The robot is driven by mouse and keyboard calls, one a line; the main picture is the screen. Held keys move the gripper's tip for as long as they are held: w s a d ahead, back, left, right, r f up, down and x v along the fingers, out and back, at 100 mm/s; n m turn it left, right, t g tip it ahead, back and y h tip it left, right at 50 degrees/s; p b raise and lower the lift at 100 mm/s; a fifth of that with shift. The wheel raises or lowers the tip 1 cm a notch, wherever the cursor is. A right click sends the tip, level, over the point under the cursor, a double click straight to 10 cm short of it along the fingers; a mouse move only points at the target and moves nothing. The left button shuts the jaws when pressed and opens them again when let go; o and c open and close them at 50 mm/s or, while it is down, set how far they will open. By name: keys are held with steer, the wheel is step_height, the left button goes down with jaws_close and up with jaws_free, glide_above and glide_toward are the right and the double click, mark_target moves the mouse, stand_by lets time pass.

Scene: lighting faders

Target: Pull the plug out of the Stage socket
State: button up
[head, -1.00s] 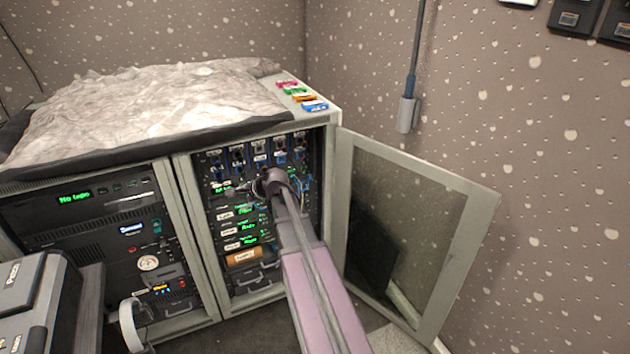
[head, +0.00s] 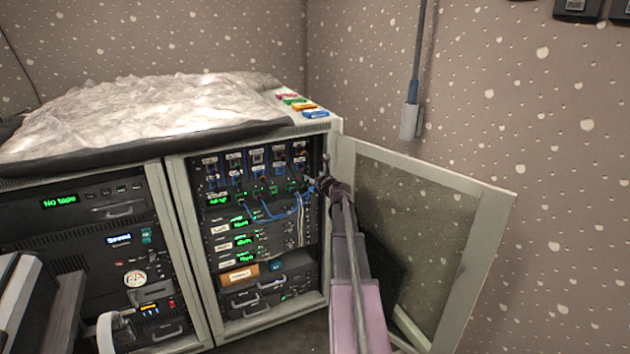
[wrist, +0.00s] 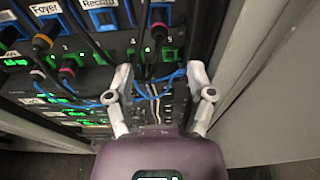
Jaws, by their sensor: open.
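The rack's patch panel (head: 258,172) has a top row of labelled sockets, with several plugs and blue cables below them. The wrist view shows the label Foyer (wrist: 46,9) and a neighbouring label that seems to read Record (wrist: 98,4). I cannot read a Stage label in either view.
The open cabinet door (head: 430,225) stands close to the right of my arm. The cabinet's pale frame (wrist: 222,60) is just right of my gripper. A covered top (head: 150,110) lies above the rack, with coloured boxes (head: 303,105) at its corner.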

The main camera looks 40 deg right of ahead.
mark_target(306, 171)
steer(key=shift+w, duration=0.2)
steer(key=shift+b+x, duration=0.8)
steer(key=shift+x, duration=3.55)
jaws_close()
steer(key=shift+s+a, duration=0.1)
steer(key=shift+s, duration=0.2)
steer(key=shift+f+v, duration=0.15)
steer(key=shift+v, duration=0.85)
steer(key=shift+f+v, duration=0.2)
steer(key=shift+v, duration=0.85)
